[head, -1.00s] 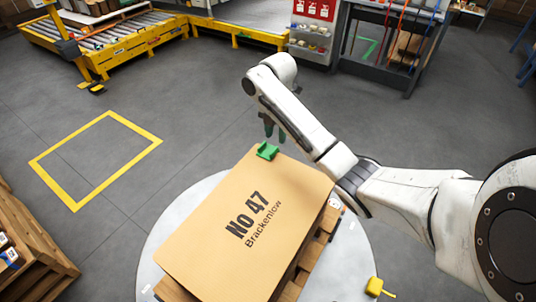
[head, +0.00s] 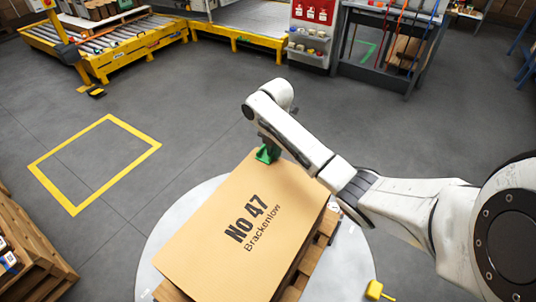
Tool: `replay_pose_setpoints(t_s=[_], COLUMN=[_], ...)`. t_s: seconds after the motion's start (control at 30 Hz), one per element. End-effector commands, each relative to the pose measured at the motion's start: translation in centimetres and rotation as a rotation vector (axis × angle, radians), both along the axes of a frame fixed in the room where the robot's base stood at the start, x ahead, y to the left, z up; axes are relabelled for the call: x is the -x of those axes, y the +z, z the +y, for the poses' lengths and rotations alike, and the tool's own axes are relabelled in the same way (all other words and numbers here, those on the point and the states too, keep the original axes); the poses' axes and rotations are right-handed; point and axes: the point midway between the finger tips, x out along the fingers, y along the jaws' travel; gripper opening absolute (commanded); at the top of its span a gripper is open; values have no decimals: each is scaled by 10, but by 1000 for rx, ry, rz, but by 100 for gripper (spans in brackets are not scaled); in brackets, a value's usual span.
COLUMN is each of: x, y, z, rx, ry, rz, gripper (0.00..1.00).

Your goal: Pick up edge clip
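The green edge clip (head: 264,154) sits at the far edge of the cardboard sheet marked No 47 Brackenlow (head: 228,230). My gripper (head: 268,151) is down at the clip, its dark fingers overlapping it in the picture. The clip is partly hidden behind the fingers. I cannot tell whether the fingers are closed on it or only around it. The sheet lies flat on top of a stack on a wooden pallet (head: 318,240).
The pallet stands on a round pale turntable (head: 160,235). A yellow block (head: 374,290) is at its lower right edge. A yellow floor square (head: 150,152) lies empty at left. A wooden crate (head: 40,265) stands at lower left. A roller conveyor (head: 120,62) is at the back.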

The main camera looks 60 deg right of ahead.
Motion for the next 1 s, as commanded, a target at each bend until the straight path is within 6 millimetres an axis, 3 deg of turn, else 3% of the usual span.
replay_pose_setpoints(t_s=[0.2, 0.73, 1.0], x=[0, -1, 2], y=[0, 5, 35], z=[0, 0, 1], rx=[0, 1, 0], ry=[0, 0, 0], rz=[0, -2, -3], gripper=[0, 0, 0])
